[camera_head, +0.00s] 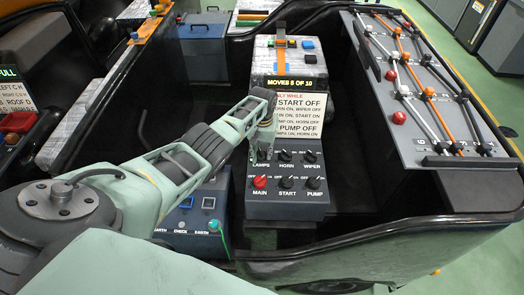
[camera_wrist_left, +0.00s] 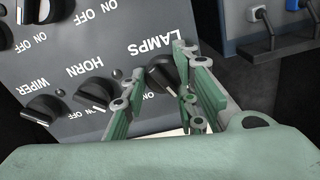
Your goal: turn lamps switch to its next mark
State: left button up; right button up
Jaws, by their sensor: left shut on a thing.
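The lamps switch is a black rotary knob at the top left of the grey switch panel (camera_head: 287,211). In the head view my left gripper (camera_head: 260,146) covers it, just above the LAMPS label. In the left wrist view the lamps switch (camera_wrist_left: 161,78) shows between the fingers of my left gripper (camera_wrist_left: 158,84), which is shut on it. The LAMPS label lies beside the knob. The mark the knob points to is hidden by the fingers. My right gripper is in neither view.
The horn switch (camera_head: 286,155) and wiper switch (camera_head: 311,156) stand close by to the right. Below are the red main switch (camera_head: 260,182), start switch (camera_head: 287,182) and pump switch (camera_head: 313,183). A printed sign (camera_head: 301,112) stands behind, under a "MOVES 5 OF 10" display (camera_head: 290,84).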

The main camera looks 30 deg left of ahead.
aim_at(264, 153)
pick_arm(q)
jog(key=n, duration=0.3)
jog(key=shift+d+n, duration=0.35)
jog(key=shift+n, duration=0.05)
jog(key=shift+w, duration=0.1)
jog(key=shift+w+n, duration=0.1)
jog(key=shift+n, duration=0.3)
jog(key=o, duration=1)
jog(key=shift+w, duration=0.1)
jog(key=shift+a, duration=0.15)
jog(key=shift+a+r, duration=0.1)
jog(key=shift+r, duration=0.75)
notch_tip(264, 153, up, 10)
jog(key=shift+r, duration=0.2)
